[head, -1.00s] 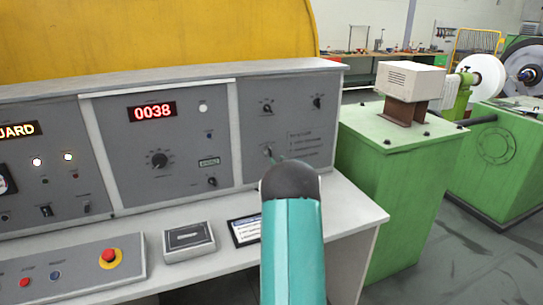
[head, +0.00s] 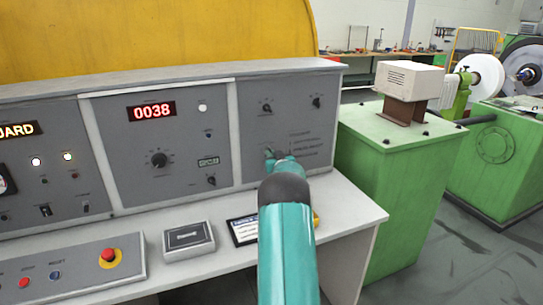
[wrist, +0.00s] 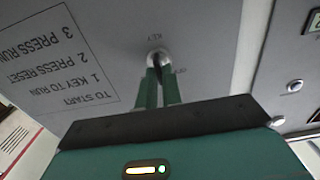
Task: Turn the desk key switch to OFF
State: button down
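The key switch (wrist: 156,56) is a round metal lock on the grey desk panel, seen upside down in the wrist view with a "KEY" label beside it. A small label that may read OFF (wrist: 180,71) is to its right. My gripper (wrist: 158,75) has its two green fingers close together at the lock, one on each side of a dark key part, with only a narrow gap between them. In the head view my gripper (head: 271,153) is at the lower left of the right-hand panel and covers most of the switch. The key's exact angle is hard to see.
A start instruction label (wrist: 75,60) is beside the switch. Two other knobs (head: 267,107) are higher on the panel. A red emergency button (head: 108,255) and a small grey box (head: 188,241) are on the desk. A green cabinet (head: 385,190) stands to the right.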

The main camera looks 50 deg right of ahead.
jog(key=shift+n, duration=0.5)
jog(key=n, duration=0.7)
jog(key=shift+w+a+f+n, duration=0.1)
jog(key=shift+n, duration=0.3)
dwell(0.3)
jog(key=c, duration=1.6)
grip_release()
jog(key=shift+o, duration=0.2)
jog(key=v, duration=1.3)
jog(key=shift+s+a, duration=0.15)
jog(key=shift+s, duration=0.2)
